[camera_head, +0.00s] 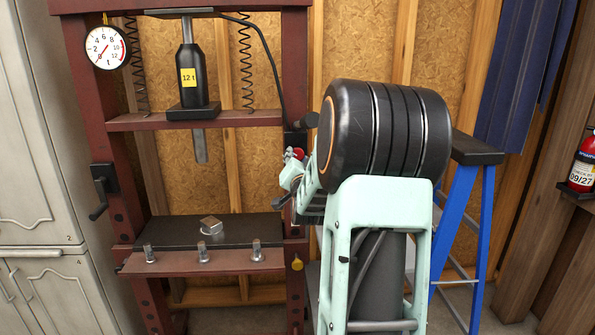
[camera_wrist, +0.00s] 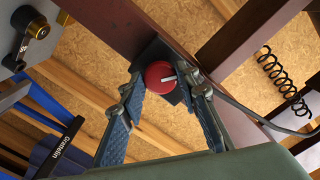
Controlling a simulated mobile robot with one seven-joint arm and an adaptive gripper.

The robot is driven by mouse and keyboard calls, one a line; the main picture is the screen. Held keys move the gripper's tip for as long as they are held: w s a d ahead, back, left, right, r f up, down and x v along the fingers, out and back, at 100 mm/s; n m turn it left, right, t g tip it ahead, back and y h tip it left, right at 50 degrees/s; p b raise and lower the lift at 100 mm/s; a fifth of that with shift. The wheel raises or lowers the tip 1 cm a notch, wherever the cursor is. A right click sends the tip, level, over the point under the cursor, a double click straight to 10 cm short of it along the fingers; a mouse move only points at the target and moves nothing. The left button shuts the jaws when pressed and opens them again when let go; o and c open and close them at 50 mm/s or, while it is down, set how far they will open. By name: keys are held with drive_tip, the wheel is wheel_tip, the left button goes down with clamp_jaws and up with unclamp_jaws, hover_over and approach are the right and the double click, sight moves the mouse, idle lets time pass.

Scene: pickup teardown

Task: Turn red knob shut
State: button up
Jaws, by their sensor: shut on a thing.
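The round red knob (camera_wrist: 158,76) with a light pointer mark sits on a dark plate on the red press frame's upright. My gripper (camera_wrist: 165,83) has its two blue-grey fingers on either side of the knob and is shut on it. In the head view, only a small part of the knob (camera_head: 296,153) shows at the press's right post, beside my gripper (camera_head: 290,163). My arm hides part of that post. The knob's exact turned position is hard to tell.
The red shop press (camera_head: 200,120) holds a black bottle jack (camera_head: 192,75) and a dial gauge (camera_head: 108,47). A metal block (camera_head: 211,225) and several bolts sit on its bed. A blue stepladder (camera_head: 460,220) stands at right.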

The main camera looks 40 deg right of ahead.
drive_tip(key=m+b, duration=0.5)
drive_tip(key=shift+f+m, duration=0.1)
drive_tip(key=shift+m, duration=0.2)
drive_tip(key=m+b, duration=0.2)
drive_tip(key=m, duration=0.1)
drive_tip(key=m+b, duration=0.1)
drive_tip(key=m, duration=0.1)
drive_tip(key=shift+r, duration=0.25)
drive_tip(key=shift+m, duration=0.3)
drive_tip(key=o, duration=1.2)
drive_tip(key=shift+c, duration=0.2)
drive_tip(key=v, duration=0.7)
drive_tip(key=shift+s, duration=0.25)
drive_tip(key=shift+a, duration=0.15)
